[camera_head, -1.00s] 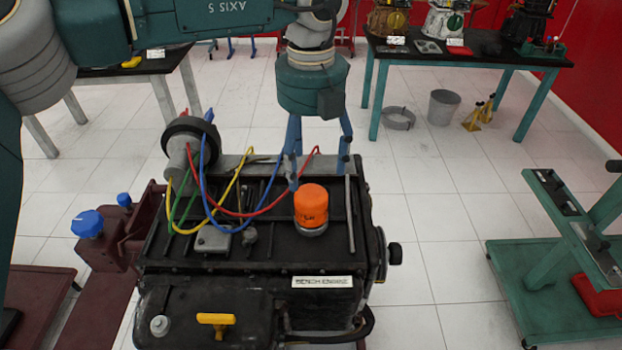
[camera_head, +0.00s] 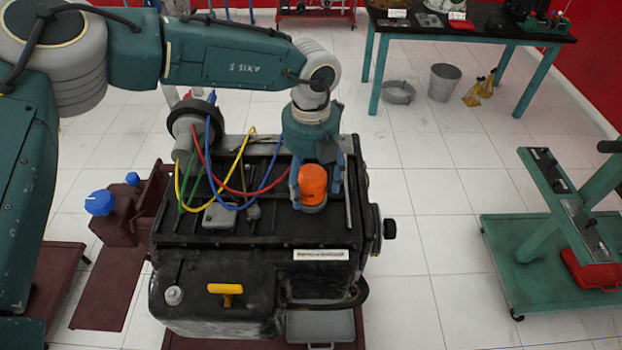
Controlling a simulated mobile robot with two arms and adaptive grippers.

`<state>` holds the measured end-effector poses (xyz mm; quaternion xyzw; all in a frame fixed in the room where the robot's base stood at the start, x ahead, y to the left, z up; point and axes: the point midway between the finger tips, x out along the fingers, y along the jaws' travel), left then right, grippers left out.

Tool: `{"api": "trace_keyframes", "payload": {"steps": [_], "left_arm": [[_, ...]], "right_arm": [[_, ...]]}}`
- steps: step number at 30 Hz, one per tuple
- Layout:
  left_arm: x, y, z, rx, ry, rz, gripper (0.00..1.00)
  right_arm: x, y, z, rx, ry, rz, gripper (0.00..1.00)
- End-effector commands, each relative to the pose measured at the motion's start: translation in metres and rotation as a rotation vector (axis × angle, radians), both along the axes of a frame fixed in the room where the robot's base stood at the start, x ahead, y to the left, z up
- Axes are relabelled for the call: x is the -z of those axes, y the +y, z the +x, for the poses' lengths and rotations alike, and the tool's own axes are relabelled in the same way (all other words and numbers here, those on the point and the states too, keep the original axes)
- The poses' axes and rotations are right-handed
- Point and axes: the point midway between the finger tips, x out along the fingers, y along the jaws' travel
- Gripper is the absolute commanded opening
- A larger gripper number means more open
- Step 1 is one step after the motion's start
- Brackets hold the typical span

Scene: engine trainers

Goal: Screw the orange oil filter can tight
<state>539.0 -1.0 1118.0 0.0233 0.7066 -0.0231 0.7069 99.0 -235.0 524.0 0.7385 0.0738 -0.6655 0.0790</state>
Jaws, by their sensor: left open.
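The orange oil filter can (camera_head: 313,183) stands upright on a pale ring on top of the black engine (camera_head: 235,250), near its right end. My left gripper (camera_head: 315,195) points down over the can. Its blue fingers are open, one on each side of the can; I cannot tell whether they touch it. The gripper body hides the area just behind the can. My right gripper is not in view.
Red, yellow, blue and green cables loop from a round grey part (camera_head: 183,135) across the engine top left of the can. A yellow handle (camera_head: 225,290) is at the front. A green cart (camera_head: 550,255) stands right, with clear floor between.

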Motion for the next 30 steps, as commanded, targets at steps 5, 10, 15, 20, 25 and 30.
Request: {"api": "trace_keyframes", "payload": {"steps": [5, 10, 15, 20, 25, 30], "left_arm": [[0.0, 0.0, 0.0, 0.0, 0.0, 0.0, 0.52], [0.0, 0.0, 0.0, 0.0, 0.0, 0.0, 0.25], [0.0, 0.0, 0.0, 0.005, 0.0, -0.001, 0.25], [0.002, 0.0, 0.0, 0.042, 0.0, -0.002, 0.25], [0.004, 0.0, 0.0, 0.132, -0.002, -0.001, 0.25], [0.006, 0.0, 0.0, 0.27, -0.002, -0.002, 0.25]], "right_arm": [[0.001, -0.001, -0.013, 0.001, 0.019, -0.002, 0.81], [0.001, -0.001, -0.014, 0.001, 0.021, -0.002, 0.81], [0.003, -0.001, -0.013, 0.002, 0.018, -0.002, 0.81], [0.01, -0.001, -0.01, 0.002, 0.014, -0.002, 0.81], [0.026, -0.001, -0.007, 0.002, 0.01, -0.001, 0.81], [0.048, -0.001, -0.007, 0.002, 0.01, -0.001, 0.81]]}}
